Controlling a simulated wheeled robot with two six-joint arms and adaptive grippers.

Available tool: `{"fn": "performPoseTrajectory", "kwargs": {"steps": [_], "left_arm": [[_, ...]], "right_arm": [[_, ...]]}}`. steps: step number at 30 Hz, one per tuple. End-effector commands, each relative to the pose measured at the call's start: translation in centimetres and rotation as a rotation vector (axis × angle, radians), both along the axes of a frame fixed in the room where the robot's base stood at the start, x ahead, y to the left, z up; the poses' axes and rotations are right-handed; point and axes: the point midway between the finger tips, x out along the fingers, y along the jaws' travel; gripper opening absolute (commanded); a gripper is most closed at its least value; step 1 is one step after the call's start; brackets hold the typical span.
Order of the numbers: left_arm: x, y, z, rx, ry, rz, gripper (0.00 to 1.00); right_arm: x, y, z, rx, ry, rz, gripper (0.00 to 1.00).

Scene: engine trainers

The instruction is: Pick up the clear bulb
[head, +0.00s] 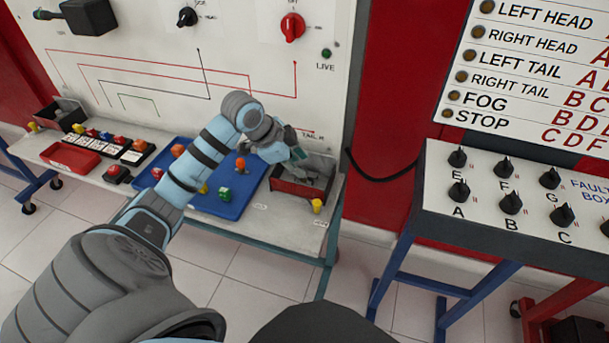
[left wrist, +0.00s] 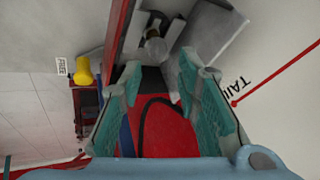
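In the left wrist view, a rounded clear bulb (left wrist: 156,46) shows beyond the fingertips, beside grey pieces. It seems to lie in the small dark bin with a red front (head: 300,189) at the right end of the shelf. In the head view I cannot make the bulb out. My left gripper (head: 297,157) hangs over this bin; its two teal fingers (left wrist: 152,90) are spread apart with nothing between them in the wrist view. The fingers look apart from the bulb. My right gripper is not in view.
A blue tray (head: 232,207) with coloured parts lies left of the bin. A yellow piece (head: 317,205) stands at the bin's front right; it also shows in the wrist view (left wrist: 83,70). The white panel (head: 290,90) rises behind. A fault box (head: 500,235) stands right.

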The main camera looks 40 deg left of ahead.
Motion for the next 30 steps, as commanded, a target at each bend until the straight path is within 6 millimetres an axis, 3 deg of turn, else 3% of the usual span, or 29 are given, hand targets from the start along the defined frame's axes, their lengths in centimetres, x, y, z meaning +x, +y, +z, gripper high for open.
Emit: {"fn": "performPoseTrajectory", "kwargs": {"steps": [3, 7, 14, 19, 30], "left_arm": [[0.7, 0.1, -2.7, -0.003, 0.002, -0.001, 0.3], [1.7, -0.2, -4.3, -0.002, 0.0, -0.002, 0.3], [1.8, -0.2, -4.2, 0.001, 0.0, -0.003, 0.29], [1.8, -0.2, -4.2, 0.0, 0.0, -0.003, 0.04], [1.8, -0.2, -4.0, 0.0, 0.0, -0.003, 0.03]], "right_arm": [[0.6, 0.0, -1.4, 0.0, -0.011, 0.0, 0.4], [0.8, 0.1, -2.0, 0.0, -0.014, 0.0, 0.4], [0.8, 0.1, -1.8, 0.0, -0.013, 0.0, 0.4], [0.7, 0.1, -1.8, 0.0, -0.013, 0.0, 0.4], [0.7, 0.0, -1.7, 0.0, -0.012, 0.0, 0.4]]}}
